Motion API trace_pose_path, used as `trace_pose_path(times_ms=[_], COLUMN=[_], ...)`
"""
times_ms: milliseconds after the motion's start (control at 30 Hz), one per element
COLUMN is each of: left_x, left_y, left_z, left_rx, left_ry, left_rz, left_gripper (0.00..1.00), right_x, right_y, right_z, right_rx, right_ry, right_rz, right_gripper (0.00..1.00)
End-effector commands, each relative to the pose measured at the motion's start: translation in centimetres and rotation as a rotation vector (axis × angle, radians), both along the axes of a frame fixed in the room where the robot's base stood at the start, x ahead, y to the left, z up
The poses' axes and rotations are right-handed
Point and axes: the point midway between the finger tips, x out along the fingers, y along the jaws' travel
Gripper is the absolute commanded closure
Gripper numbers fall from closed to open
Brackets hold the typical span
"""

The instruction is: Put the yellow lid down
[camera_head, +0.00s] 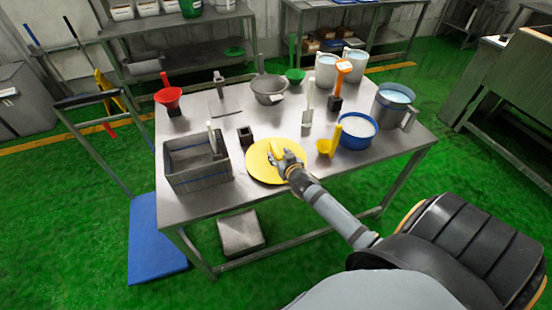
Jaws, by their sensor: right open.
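The yellow lid (262,172) is a flat round disc at the front middle of the steel table (210,197). It looks to lie flat on the tabletop, close to the front edge. A raised yellow handle shows at its upper right part. My right gripper (282,157) is over the lid at this handle, with its fingers open around or beside it; the exact contact is too small to tell. My right arm reaches in from the lower right. My left gripper is not in view.
A grey metal bin (197,176) stands left of the lid. A small dark block (246,136) is behind it. A yellow scoop (325,148) and a blue-rimmed tub (357,143) stand to the right. A metal pot (389,117) is near the right edge.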

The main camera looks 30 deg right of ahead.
Motion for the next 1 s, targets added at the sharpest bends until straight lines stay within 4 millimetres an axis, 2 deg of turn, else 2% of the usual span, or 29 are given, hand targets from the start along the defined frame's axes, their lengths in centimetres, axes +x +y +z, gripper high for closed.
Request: trace_pose_path(times_ms=[167, 300, 467, 733, 1000], left_x=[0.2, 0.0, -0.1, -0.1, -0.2], left_y=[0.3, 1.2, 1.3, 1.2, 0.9], left_z=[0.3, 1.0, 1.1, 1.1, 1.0], left_rx=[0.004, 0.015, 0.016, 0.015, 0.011], left_ry=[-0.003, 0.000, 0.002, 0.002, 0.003], left_rz=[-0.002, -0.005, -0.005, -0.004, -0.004], left_gripper=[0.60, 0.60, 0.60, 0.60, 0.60], right_x=[0.5, 2.3, 4.1, 4.4, 4.4], right_y=[-0.2, -0.9, -1.4, -1.4, -1.4], right_z=[-0.2, -1.3, -2.2, -2.5, -2.5], right_rx=[0.001, 0.002, 0.001, 0.000, 0.000], right_ry=[0.000, 0.001, -0.001, 0.000, 0.001], right_rz=[0.000, -0.002, 0.001, 0.002, 0.001], right_gripper=[0.53, 0.53, 0.53, 0.53, 0.88])
